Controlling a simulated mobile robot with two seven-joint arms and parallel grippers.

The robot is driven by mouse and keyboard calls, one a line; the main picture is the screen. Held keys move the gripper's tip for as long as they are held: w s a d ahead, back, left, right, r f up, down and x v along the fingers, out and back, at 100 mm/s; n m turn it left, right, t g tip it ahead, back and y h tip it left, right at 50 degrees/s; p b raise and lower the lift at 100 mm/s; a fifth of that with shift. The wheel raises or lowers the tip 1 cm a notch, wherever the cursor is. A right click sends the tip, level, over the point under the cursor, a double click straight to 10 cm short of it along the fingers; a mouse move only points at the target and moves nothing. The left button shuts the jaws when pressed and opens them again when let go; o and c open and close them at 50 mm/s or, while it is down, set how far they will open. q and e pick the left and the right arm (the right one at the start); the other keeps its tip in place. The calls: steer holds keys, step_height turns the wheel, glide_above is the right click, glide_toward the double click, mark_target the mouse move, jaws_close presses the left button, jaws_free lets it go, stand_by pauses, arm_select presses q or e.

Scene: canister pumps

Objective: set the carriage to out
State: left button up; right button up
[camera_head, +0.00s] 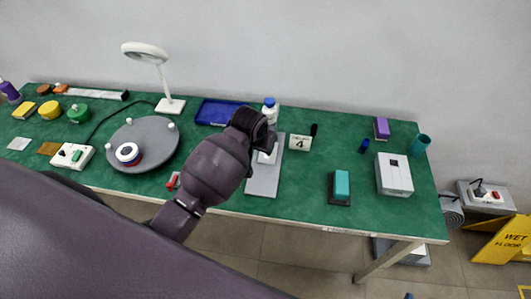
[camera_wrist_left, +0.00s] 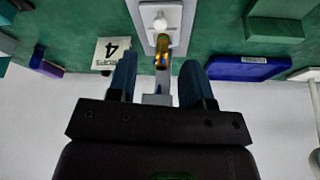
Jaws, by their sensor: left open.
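A light grey base plate (camera_head: 262,182) with a white part (camera_head: 267,156) on it lies near the table's middle. In the left wrist view the plate (camera_wrist_left: 174,38) carries a white knob (camera_wrist_left: 160,23), with a brass-coloured piece (camera_wrist_left: 162,52) just beyond it. I cannot tell which part is the carriage or how it is set. My left gripper (camera_head: 268,130) is over the far end of the plate. In the left wrist view its fingers (camera_wrist_left: 158,78) are apart, with the brass piece in line with the gap. Contact cannot be told. My right gripper is out of view.
A white bottle with a blue cap (camera_head: 270,109) stands just behind the gripper. A number 4 card (camera_head: 299,143) is to the right, a blue tray (camera_head: 216,112) to the left. A grey turntable (camera_head: 143,158) and a lamp (camera_head: 170,105) are farther left.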

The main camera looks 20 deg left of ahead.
mark_target(265, 157)
arm_select(q)
steer(key=x, duration=0.8)
steer(key=shift+d, duration=0.1)
jaws_close()
